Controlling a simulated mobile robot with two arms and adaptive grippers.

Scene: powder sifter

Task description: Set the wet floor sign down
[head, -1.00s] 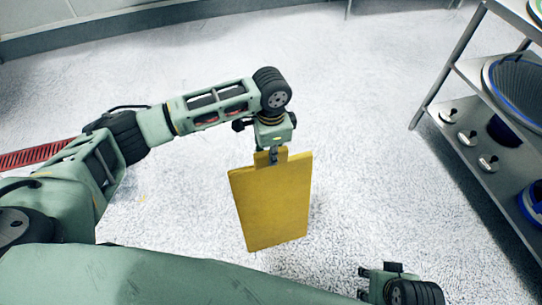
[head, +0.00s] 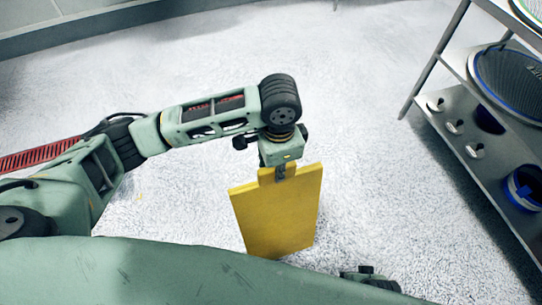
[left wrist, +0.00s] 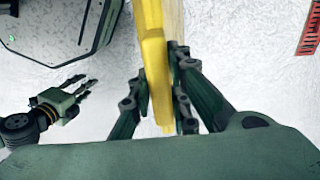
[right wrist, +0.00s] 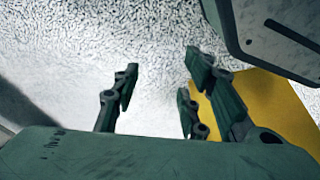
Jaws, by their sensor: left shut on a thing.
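The wet floor sign (head: 278,222) is a flat, folded yellow panel with a narrower top tab, hanging roughly upright. My left gripper (head: 281,173) is shut on the top tab from above. In the left wrist view, the sign's edge (left wrist: 153,62) runs between the fingers (left wrist: 158,92). I cannot tell whether its lower edge touches the floor. My right gripper is open and empty in the right wrist view (right wrist: 160,82). Part of the sign (right wrist: 283,112) shows to the right of its fingers. The right gripper also shows in the left wrist view (left wrist: 82,88), left of the sign.
A metal shelf rack (head: 470,125) stands at the right, with a round blue-rimmed sieve (head: 510,80) and several small items on it. A red floor grate (head: 40,157) lies at the left. The pale floor around and beyond the sign is clear.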

